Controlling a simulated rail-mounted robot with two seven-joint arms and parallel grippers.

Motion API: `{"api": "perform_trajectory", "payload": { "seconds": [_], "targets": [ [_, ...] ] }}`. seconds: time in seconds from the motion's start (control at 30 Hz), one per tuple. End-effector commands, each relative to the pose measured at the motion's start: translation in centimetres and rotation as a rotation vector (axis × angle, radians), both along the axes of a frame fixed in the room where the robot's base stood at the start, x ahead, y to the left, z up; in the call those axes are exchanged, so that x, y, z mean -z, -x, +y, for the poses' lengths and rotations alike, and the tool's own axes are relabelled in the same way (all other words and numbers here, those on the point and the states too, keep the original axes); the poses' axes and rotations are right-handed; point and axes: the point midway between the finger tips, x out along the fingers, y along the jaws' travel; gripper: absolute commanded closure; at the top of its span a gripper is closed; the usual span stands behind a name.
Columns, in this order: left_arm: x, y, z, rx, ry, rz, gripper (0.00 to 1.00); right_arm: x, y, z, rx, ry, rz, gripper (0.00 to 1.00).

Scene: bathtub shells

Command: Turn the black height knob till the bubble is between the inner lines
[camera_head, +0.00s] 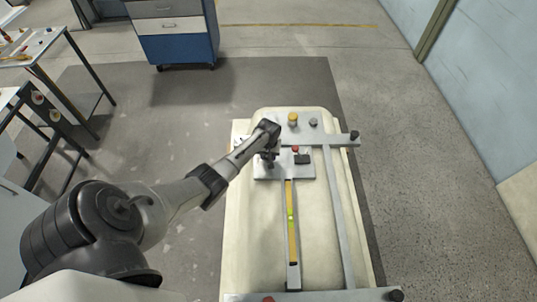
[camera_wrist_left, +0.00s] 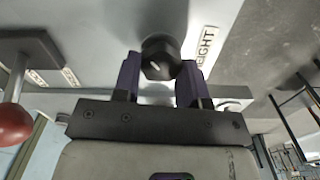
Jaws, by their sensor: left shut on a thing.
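The black height knob (camera_wrist_left: 160,58) sits in the left wrist view beside a white label reading "HEIGHT" (camera_wrist_left: 206,46). My left gripper (camera_wrist_left: 160,75) is shut on the knob, one finger on each side. In the head view my left gripper (camera_head: 268,160) is over the left part of the grey plate (camera_head: 265,174), and the arm hides the knob. The long yellow level vial (camera_head: 292,248) runs down from the plate. A bright green bubble (camera_head: 290,214) shows near its middle; the inner lines are too small to make out. My right gripper is not in view.
A red-tipped lever (camera_head: 295,149) and a dark block (camera_head: 302,159) sit on the plate; the lever's red ball (camera_wrist_left: 12,124) is left in the wrist view. The cream tub shell (camera_head: 322,270) lies beneath metal rails (camera_head: 338,220). A blue cabinet (camera_head: 180,50) stands behind.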

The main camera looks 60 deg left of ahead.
Motion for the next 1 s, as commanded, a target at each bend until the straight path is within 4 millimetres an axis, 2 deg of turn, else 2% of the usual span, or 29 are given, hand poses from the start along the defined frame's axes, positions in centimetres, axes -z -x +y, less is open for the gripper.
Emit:
{"api": "perform_trajectory", "payload": {
  "seconds": [0.07,0.1,0.33,0.67,0.77,1.0],
  "targets": [
    [0.0,0.0,0.0,-0.001,0.0,0.0,0.85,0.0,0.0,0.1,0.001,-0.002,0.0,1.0],
    [0.0,0.0,0.0,-0.002,0.0,0.0,0.58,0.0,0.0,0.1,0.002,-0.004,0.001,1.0],
    [0.0,0.0,0.0,-0.002,0.0,0.0,0.36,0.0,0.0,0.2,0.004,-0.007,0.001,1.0],
    [-0.5,0.0,0.0,-0.003,0.0,-0.001,0.36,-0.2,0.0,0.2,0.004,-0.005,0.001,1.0],
    [-1.7,-0.1,0.1,-0.003,-0.001,-0.003,0.36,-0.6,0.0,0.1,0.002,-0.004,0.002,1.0],
    [-6.3,0.0,0.0,-0.001,-0.002,-0.004,0.36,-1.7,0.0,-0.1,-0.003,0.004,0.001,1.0]
  ]
}}
